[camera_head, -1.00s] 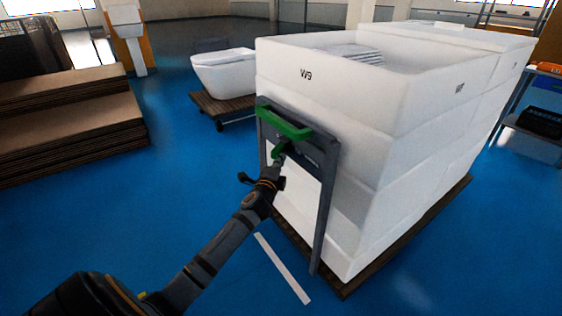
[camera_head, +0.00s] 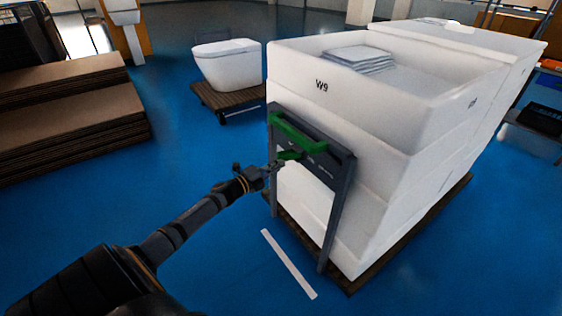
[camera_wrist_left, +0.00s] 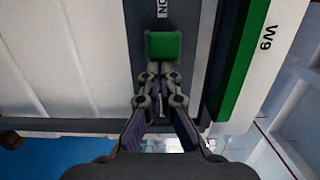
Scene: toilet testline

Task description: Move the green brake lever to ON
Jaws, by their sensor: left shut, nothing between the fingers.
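The green brake lever (camera_head: 291,155) sits on the dark grey end frame of the trolley, just below a wider green handle bar (camera_head: 298,133). In the left wrist view the lever's green end (camera_wrist_left: 163,46) is right in front of my fingertips, below a white label with black letters (camera_wrist_left: 163,8) that is cut off by the picture's edge. My left gripper (camera_head: 274,168) is shut and empty, with its tips (camera_wrist_left: 160,72) at or very near the lever's end. I cannot tell whether they touch. My right gripper is not in view.
White tubs (camera_head: 400,150) marked W9 are stacked on a dark pallet (camera_head: 352,284) behind the frame. A white toilet (camera_head: 228,65) on a small pallet stands behind left. Brown stacked boards (camera_head: 70,120) are at the left. The blue floor before the trolley is clear except for a white strip (camera_head: 288,263).

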